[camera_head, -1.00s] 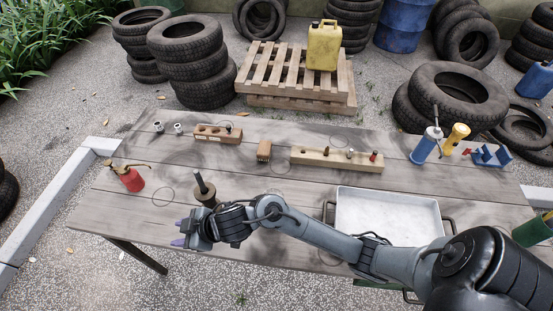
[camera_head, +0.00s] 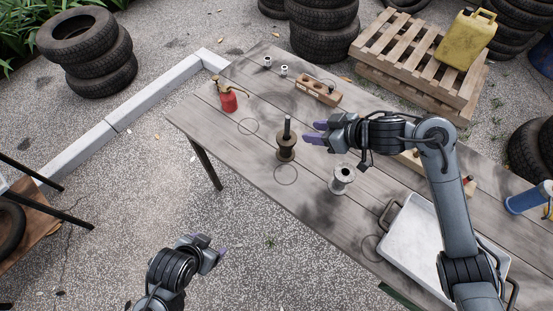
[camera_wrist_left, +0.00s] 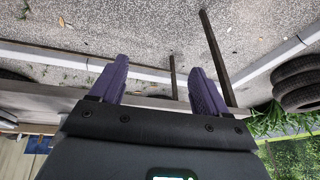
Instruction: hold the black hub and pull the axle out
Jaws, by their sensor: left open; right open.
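The dark, brownish-black hub (camera_head: 285,151) stands upright on the table, and the dark axle (camera_head: 287,127) sticks up out of its top. My right gripper (camera_head: 309,133) is open and empty, its purple fingers pointing left towards the axle from the right. From this angle I cannot tell how close the fingers are to it. My left gripper (camera_head: 221,257) is open and empty, off the table's front edge and well below the hub in the head view.
A grey metal spool (camera_head: 341,182) stands right of the hub, near a metal tray (camera_head: 418,240). The table's left end is mostly clear.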

